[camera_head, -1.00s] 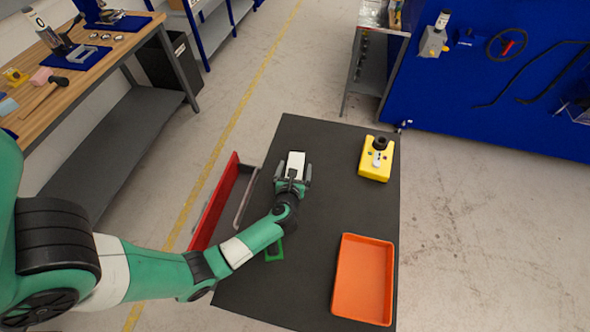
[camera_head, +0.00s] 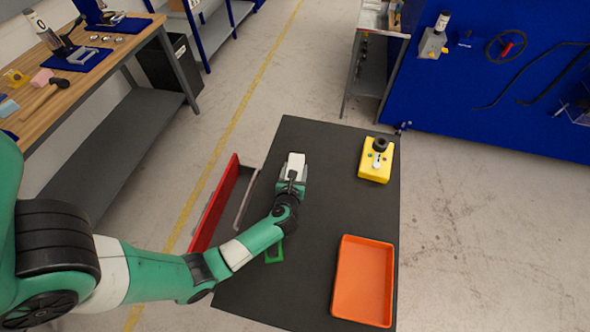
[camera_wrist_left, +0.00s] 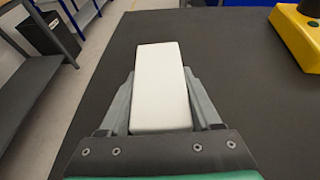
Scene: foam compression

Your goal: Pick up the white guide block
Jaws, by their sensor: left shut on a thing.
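The white guide block (camera_head: 296,160) is at the upper left part of the black table (camera_head: 330,200). In the left wrist view the white guide block (camera_wrist_left: 160,85) lies lengthwise between the fingers. My left gripper (camera_head: 292,172) is shut on it, with one finger against each long side; the left gripper also shows in the left wrist view (camera_wrist_left: 162,105). I cannot tell whether the block touches the table. My right gripper is not in view.
A yellow device (camera_head: 375,163) with a black knob stands at the back right of the table. An orange tray (camera_head: 386,240) lies at the front right. A green piece (camera_head: 274,253) is partly under my arm. A red drawer (camera_head: 214,205) stands open at the left edge. The table's middle is clear.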

